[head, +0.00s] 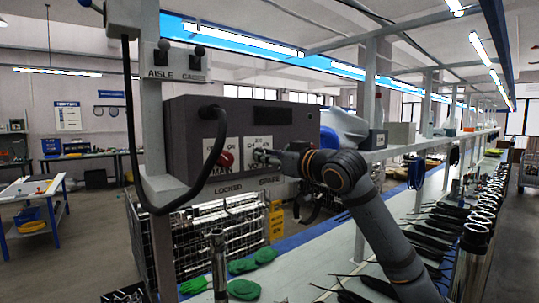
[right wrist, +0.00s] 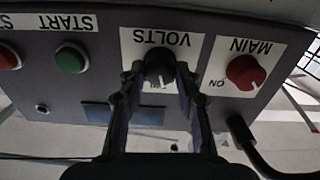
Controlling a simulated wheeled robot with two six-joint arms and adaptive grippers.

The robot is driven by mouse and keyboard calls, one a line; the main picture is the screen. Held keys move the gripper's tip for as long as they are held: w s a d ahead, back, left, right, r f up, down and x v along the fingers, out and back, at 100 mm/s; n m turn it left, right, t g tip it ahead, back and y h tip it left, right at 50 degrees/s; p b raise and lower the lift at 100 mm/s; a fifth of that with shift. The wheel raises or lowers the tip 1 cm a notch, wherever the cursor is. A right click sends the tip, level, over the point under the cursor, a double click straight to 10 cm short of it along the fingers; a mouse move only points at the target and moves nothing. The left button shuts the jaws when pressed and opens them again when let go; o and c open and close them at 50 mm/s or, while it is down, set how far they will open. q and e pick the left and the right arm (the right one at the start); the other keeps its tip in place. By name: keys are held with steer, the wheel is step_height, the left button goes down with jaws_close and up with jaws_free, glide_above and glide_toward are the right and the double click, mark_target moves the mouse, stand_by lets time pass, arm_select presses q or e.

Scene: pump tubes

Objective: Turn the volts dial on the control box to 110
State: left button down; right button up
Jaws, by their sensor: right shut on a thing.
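My right gripper (head: 262,157) reaches the box front from the right. In the right wrist view the right gripper (right wrist: 159,76) has its fingers on both sides of the dial, shut on it. The dial's numbers are mostly hidden, so its setting cannot be read. My left gripper is not in view.
The red MAIN knob (right wrist: 245,72) sits beside the volts dial, and a green START button (right wrist: 71,58) is on its other side. A thick black cable (head: 215,150) loops from the box front.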

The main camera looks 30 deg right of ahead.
steer(key=n+p, duration=0.2)
steer(key=n, duration=0.3)
steer(key=shift+r+n, duration=0.1)
steer(key=shift+n, duration=0.3)
stand_by(0.4)
steer(key=o, duration=1.1)
steer(key=shift+o, duration=0.2)
step_height(320, 180, up, 9)
steer(key=shift+a+f, duration=0.1)
steer(key=shift+r, duration=0.55)
